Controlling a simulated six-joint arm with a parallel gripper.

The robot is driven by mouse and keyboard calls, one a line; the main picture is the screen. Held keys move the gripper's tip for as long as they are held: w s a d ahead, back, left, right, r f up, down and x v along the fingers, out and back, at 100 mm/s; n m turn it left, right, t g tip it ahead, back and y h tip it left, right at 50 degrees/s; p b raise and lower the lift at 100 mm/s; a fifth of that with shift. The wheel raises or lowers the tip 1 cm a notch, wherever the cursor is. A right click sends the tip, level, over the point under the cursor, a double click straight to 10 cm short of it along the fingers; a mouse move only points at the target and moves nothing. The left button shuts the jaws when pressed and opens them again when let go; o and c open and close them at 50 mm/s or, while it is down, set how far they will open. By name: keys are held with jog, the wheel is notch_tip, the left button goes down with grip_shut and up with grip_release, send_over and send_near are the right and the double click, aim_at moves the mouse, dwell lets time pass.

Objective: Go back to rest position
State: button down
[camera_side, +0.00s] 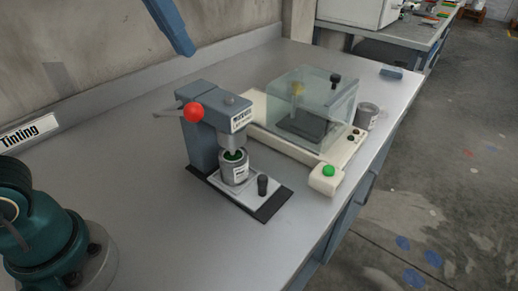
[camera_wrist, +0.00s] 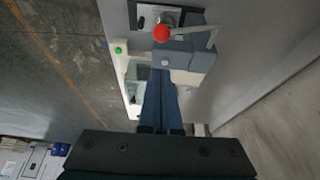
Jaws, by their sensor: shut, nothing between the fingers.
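My gripper shows in the side view (camera_side: 187,50) as blue fingers at the top edge, high above the bench and apart from everything on it. In the wrist view, the blue fingers (camera_wrist: 160,75) lie together, shut, with nothing between them. The rest of my gripper is outside the side view.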

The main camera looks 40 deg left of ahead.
jog(key=s+a+f, duration=0.2)
jog(key=s+f, duration=0.2)
jog(key=f, duration=0.3)
jog(key=s+a+f+t, duration=0.1)
jog(key=s+f, duration=0.3)
jog(key=f, duration=0.3)
jog(key=shift+s+a+f, duration=0.15)
jog(key=shift+a+f, duration=0.15)
jog(key=shift+a, duration=0.1)
